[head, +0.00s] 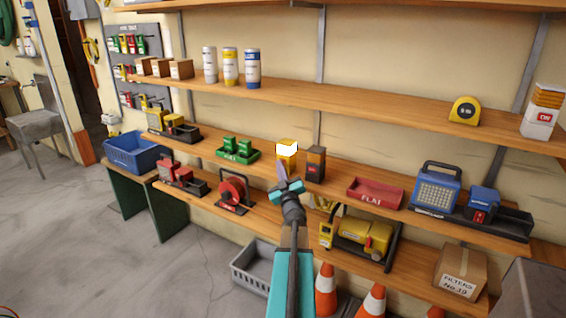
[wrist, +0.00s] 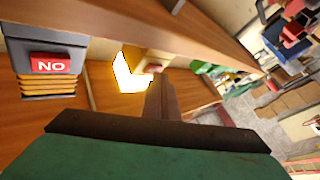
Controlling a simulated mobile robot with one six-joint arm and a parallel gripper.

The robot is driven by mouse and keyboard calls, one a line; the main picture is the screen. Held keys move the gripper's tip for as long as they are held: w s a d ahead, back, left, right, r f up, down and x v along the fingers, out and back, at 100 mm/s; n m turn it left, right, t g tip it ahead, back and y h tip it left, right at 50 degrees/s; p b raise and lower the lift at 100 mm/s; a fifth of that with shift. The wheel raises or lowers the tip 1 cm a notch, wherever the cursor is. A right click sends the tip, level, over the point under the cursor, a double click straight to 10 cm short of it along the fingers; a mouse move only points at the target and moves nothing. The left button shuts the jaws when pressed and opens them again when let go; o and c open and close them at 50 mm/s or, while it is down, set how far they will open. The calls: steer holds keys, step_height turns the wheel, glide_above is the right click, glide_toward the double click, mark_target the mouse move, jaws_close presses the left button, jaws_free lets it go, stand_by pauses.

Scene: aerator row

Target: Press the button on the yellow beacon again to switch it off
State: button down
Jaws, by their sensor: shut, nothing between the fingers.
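The yellow beacon (head: 288,163) stands on the middle shelf, its top glowing bright white, so it is lit. In the wrist view the beacon (wrist: 128,76) lies just beyond my fingertips, with a bright glowing face and a small red button (wrist: 154,68) on its yellow body. My gripper (head: 283,172) is in front of the beacon, slightly below its lit top. Its fingers are shut with nothing between them, and in the wrist view the tips (wrist: 160,78) appear close to the red button. I cannot tell whether they touch it. The tips partly cover the beacon's lower front.
A dark box (head: 315,165) stands close right of the beacon; its red NO label (wrist: 51,65) shows in the wrist view. A green tray (head: 237,155) is to the left, a red tray (head: 374,194) to the right. An upper shelf (head: 350,104) runs above. Orange cones (head: 326,290) stand below.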

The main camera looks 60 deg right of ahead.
stand_by(0.4)
steer(key=shift+a+b, duration=0.4)
steer(key=shift+a, duration=0.05)
steer(key=a+b, duration=0.3)
steer(key=a, duration=0.3)
stand_by(0.8)
steer(key=shift+w, duration=0.1)
stand_by(0.3)
